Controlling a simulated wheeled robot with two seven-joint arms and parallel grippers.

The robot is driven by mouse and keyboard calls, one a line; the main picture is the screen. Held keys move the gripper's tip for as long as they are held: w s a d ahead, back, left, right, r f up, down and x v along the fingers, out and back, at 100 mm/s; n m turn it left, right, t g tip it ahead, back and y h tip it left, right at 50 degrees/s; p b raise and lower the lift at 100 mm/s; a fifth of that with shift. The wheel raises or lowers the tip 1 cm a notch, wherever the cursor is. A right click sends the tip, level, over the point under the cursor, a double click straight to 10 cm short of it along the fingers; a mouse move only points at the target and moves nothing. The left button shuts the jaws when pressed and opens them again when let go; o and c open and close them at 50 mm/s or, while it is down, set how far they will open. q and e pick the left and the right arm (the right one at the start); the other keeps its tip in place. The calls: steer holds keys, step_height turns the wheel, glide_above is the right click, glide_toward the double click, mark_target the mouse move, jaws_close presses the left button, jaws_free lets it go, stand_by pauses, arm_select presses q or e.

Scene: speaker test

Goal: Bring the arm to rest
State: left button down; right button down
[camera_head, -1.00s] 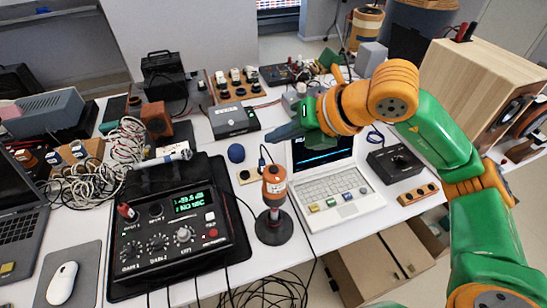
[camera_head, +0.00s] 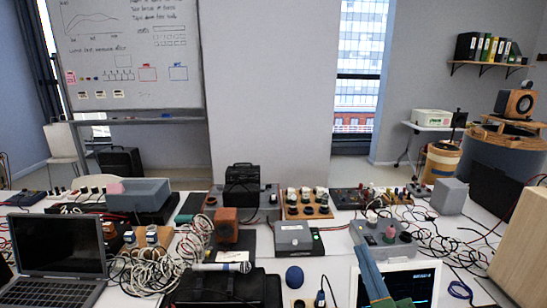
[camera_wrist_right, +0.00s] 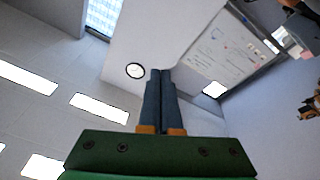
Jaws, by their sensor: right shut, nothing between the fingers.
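The rest of the right arm is out of the head view. My left gripper is in neither view.
A wooden speaker cabinet (camera_head: 522,250) stands at right. The space above the table is clear.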

steer(key=s+d+f+m+g+h, duration=0.15)
steer(key=f+g, duration=0.25)
steer(key=f, duration=0.4)
steer(key=s+d+f+m+g+h, duration=0.1)
steer(key=s+d+f+m+g, duration=0.15)
steer(key=f, duration=0.55)
steer(key=s+a+f+g+y, duration=0.2)
steer(key=s+a+f+g, duration=0.1)
steer(key=s+f+g, duration=0.95)
steer(key=s+f, duration=0.3)
steer(key=f, duration=0.6)
steer(key=s+f, duration=0.4)
steer(key=f, duration=0.5)
steer(key=s+d+f, duration=0.2)
steer(key=s+f, duration=0.8)
steer(key=s, duration=0.2)
steer(key=shift+n+g, duration=0.3)
steer(key=shift+g, duration=0.1)
steer(key=shift+a+f+h, duration=0.1)
steer(key=shift+h, duration=0.15)
